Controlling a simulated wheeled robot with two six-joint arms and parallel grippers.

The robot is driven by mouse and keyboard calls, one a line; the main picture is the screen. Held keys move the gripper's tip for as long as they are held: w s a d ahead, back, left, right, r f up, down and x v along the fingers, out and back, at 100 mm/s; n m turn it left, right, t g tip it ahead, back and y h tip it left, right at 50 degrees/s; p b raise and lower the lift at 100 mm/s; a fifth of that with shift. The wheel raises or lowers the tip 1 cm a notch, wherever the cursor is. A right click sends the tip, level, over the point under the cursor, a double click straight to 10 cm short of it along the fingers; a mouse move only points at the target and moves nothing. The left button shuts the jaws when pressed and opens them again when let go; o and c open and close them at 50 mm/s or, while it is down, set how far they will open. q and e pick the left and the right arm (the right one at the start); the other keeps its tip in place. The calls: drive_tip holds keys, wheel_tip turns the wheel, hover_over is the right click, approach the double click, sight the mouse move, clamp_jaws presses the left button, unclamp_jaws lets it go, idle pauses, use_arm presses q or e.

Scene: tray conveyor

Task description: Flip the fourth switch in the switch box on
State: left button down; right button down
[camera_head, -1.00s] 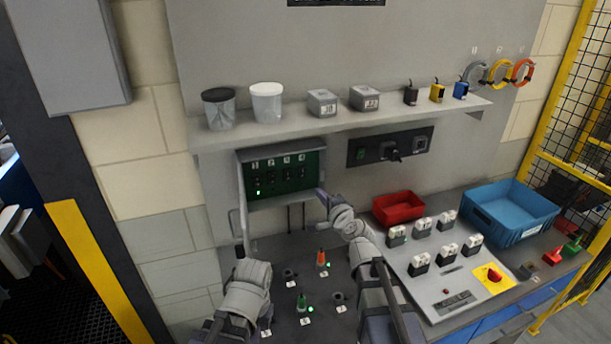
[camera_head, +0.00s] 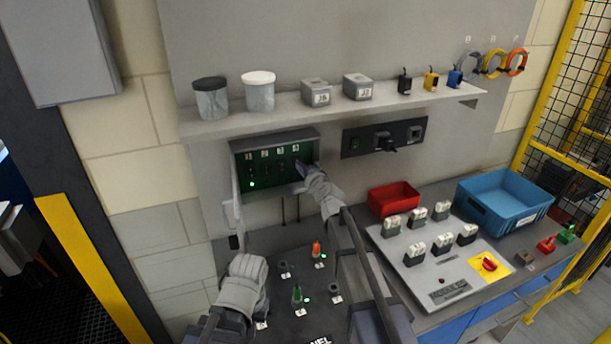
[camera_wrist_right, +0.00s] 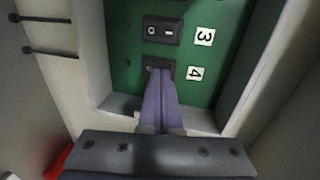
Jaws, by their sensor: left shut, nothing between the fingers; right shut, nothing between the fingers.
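The switch box (camera_head: 237,178) is a grey open box on the back wall with a green panel and a row of numbered switches. One green lamp glows low at the panel's left. My right gripper (camera_head: 301,167) is shut and empty, at the panel's right end. In the right wrist view its closed fingertips (camera_wrist_right: 159,72) cover part of the fourth switch (camera_wrist_right: 150,63), beside the label 4. I cannot tell whether they touch it or which way it is set. The third switch (camera_wrist_right: 162,30) is clear. My left gripper (camera_head: 237,242) is shut, low and left of the box.
A shelf (camera_head: 290,112) with tubs and small boxes runs above the switch box. A socket panel (camera_head: 384,138) is to its right. Below are a red bin (camera_head: 393,198), a blue crate (camera_head: 507,207) and a control panel (camera_head: 440,272). Upright plugs stand on the bench near my arms.

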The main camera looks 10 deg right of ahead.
use_arm(q)
drive_tip(key=shift+r, duration=0.1)
use_arm(e)
drive_tip(key=shift+w+a, duration=0.15)
drive_tip(key=shift+w, duration=0.4)
